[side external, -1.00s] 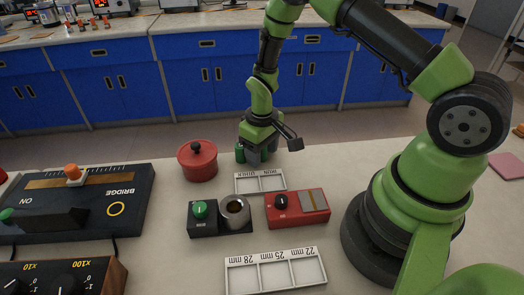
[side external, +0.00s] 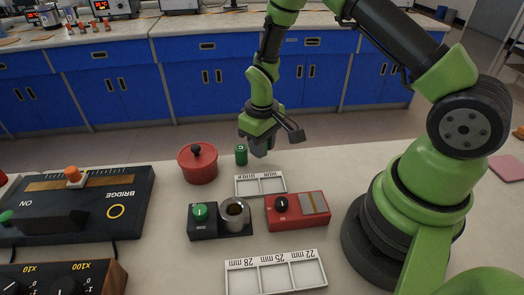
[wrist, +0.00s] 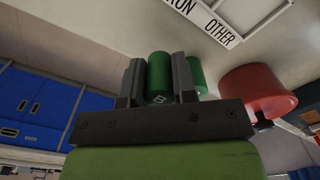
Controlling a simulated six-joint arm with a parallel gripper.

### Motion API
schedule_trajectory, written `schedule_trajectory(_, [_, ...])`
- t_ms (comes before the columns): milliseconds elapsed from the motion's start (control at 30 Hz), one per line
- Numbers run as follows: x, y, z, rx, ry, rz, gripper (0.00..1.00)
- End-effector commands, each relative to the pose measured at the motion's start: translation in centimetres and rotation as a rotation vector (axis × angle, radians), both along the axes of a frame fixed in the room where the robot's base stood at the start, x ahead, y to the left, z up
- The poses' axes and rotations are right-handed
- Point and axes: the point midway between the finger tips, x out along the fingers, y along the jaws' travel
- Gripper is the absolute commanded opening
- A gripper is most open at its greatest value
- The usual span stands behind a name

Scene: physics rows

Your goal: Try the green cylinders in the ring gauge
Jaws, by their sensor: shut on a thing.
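My gripper (side external: 260,150) is above the far part of the bench, right of the red pot. In the wrist view its jaws (wrist: 156,85) are shut on a green cylinder (wrist: 158,72); the side view mostly hides that cylinder behind the fingers. Another green cylinder (side external: 241,155) stands upright on the bench just left of my gripper; it also shows behind the right jaw in the wrist view (wrist: 198,78). A three-compartment tray marked 28, 25 and 22 mm (side external: 276,288) looks empty.
A small two-compartment tray marked IRON and OTHER (side external: 260,192) lies between my gripper and the ring gauge, empty. A red lidded pot (side external: 198,168) stands left of the standing cylinder. A red box with a black knob (side external: 312,209) is right of the ring. A BRIDGE box (side external: 115,190) is far left.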

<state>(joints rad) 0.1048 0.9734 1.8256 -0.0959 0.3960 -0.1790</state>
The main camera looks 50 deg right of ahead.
Motion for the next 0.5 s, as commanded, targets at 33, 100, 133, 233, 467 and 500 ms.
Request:
schedule_trajectory(33, [0.1, 0.0, 0.9, -0.001, -0.006, 0.000, 0.02])
schedule_trajectory(100, [0.1, 0.0, 2.0, 0.000, -0.005, 0.000, 0.02])
schedule_trajectory(133, [0.1, 0.0, 2.5, -0.001, -0.004, 0.000, 0.02])
schedule_trajectory(233, [0.1, 0.0, 4.1, -0.001, -0.005, 0.001, 0.02])
schedule_trajectory(467, [0.0, 0.7, 7.0, -0.002, -0.003, 0.005, 0.02])
schedule_trajectory(500, [-0.1, 1.4, 7.3, -0.002, -0.002, 0.009, 0.02])
